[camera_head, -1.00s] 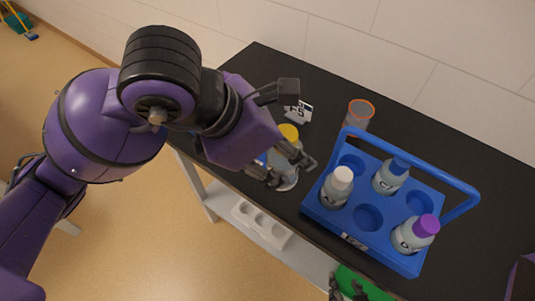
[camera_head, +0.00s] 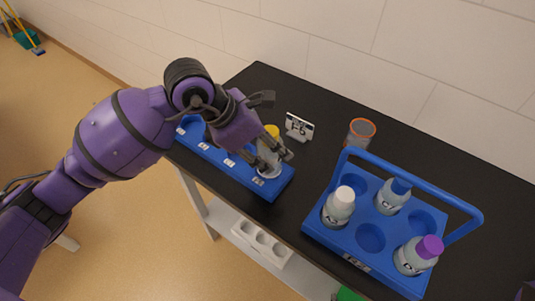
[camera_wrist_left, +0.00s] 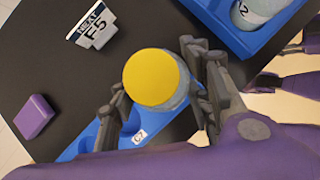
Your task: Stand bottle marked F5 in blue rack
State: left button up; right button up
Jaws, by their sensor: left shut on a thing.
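My left gripper (camera_head: 268,155) is shut on a yellow-capped bottle (camera_head: 272,131), whose marking I cannot read. The bottle is upright at the right end of a low blue rack (camera_head: 225,163) with labelled places. I cannot tell whether its base is seated. In the left wrist view, the yellow cap (camera_wrist_left: 151,77) sits between the fingers, beside a rack label reading C7. A blue carrier (camera_head: 350,262) with a handle stands to the right. A card (camera_head: 299,126) reading NEXT F5 stands behind the bottle. My right gripper cannot be made out clearly.
The carrier holds white-capped (camera_head: 339,206), blue-capped (camera_head: 393,197) and purple-capped (camera_head: 419,256) bottles, with empty places. An orange-rimmed clear cup (camera_head: 359,134) stands behind it. A white holder (camera_head: 262,244) is below the table's front edge.

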aim_at(268, 156)
pick_arm(q)
jog(key=shift+w+f, duration=0.4)
jog(key=shift+w+a+f, duration=0.1)
jog(key=shift+w+f, duration=0.1)
jog(key=shift+f, duration=1.55)
jog(key=shift+f, duration=0.1)
jog(key=o, duration=1.4)
jog(key=shift+f, duration=0.1)
jog(key=shift+c, duration=0.2)
jog(key=shift+a+r, duration=0.2)
jog(key=shift+r, duration=0.3)
jog(key=v, duration=1.1)
jog(key=shift+s, duration=0.15)
jog(key=shift+r, duration=0.15)
